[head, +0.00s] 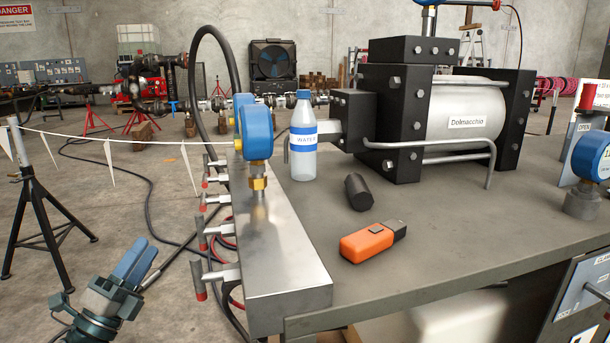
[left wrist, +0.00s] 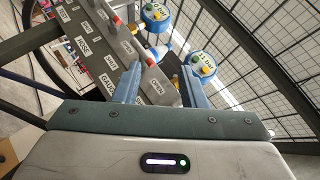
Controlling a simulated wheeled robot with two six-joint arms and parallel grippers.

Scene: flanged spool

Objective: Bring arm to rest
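My left gripper (head: 136,260) is at the lower left of the head view, out over the floor and left of the workbench. Its two blue fingers point up and to the right. In the left wrist view the fingers of the left gripper (left wrist: 160,76) stand apart with nothing held between them. The gripper is clear of the metal manifold block (head: 285,255) on the bench edge. My right gripper does not show in either view.
The workbench (head: 450,235) holds an orange USB stick (head: 372,241), a dark cylinder (head: 358,192), a water bottle (head: 303,140) and a large pump (head: 400,115). Red-tipped valve handles (head: 215,272) stick out toward my left gripper. A black stand (head: 45,200) is at the left.

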